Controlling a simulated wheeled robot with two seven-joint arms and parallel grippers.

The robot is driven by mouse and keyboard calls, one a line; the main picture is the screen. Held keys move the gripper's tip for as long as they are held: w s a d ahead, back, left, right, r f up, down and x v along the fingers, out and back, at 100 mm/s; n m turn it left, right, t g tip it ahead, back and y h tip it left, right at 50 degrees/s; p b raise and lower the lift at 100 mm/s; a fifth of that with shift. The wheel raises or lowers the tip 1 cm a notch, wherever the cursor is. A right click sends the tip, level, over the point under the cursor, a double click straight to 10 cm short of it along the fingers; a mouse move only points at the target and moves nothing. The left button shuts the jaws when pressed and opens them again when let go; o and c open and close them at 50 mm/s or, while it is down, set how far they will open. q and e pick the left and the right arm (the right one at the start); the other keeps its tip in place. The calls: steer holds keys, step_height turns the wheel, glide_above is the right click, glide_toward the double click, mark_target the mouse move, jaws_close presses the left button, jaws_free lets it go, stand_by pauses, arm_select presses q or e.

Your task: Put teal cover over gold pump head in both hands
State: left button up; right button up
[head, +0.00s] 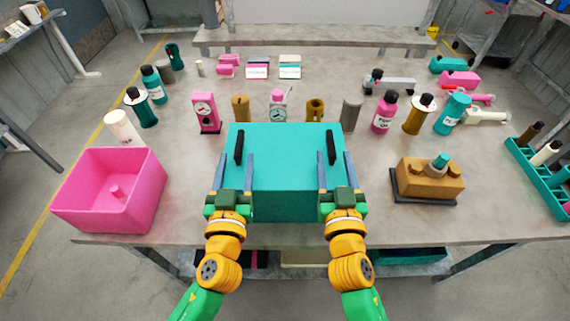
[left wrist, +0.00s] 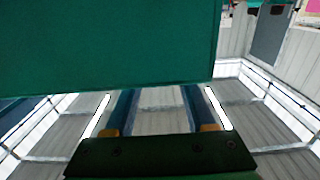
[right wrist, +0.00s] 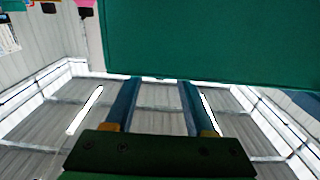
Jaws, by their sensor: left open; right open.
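The teal cover (head: 285,165) is a large box shape at the middle front of the table, with a black left handle (head: 239,148) and a black right handle (head: 331,147) on its top. My left gripper (head: 235,158) is open, its fingers apart at the left handle. My right gripper (head: 334,158) is open at the right handle. I cannot tell whether the fingers straddle the handles. The cover also fills the upper part of the left wrist view (left wrist: 110,45) and right wrist view (right wrist: 210,40). The gold pump head (head: 428,181) stands uncovered to the right, on a dark base.
A pink open box (head: 110,195) stands at the left. A teal rack (head: 540,180) with bottles is at the right edge. Several bottles, gauges and small parts line the back of the table. Bare table lies between the cover and the gold pump head.

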mark_target(239, 145)
arm_select(q)
steer(key=w, duration=0.4)
steer(key=shift+w+f, duration=0.15)
steer(key=shift+w, duration=0.25)
arm_select(e)
steer(key=w, duration=0.4)
steer(key=shift+w+f, duration=0.15)
steer(key=shift+w, duration=0.25)
arm_select(q)
steer(key=shift+w, duration=0.4)
arm_select(e)
steer(key=shift+w, duration=0.4)
arm_select(q)
jaws_close()
arm_select(e)
jaws_close()
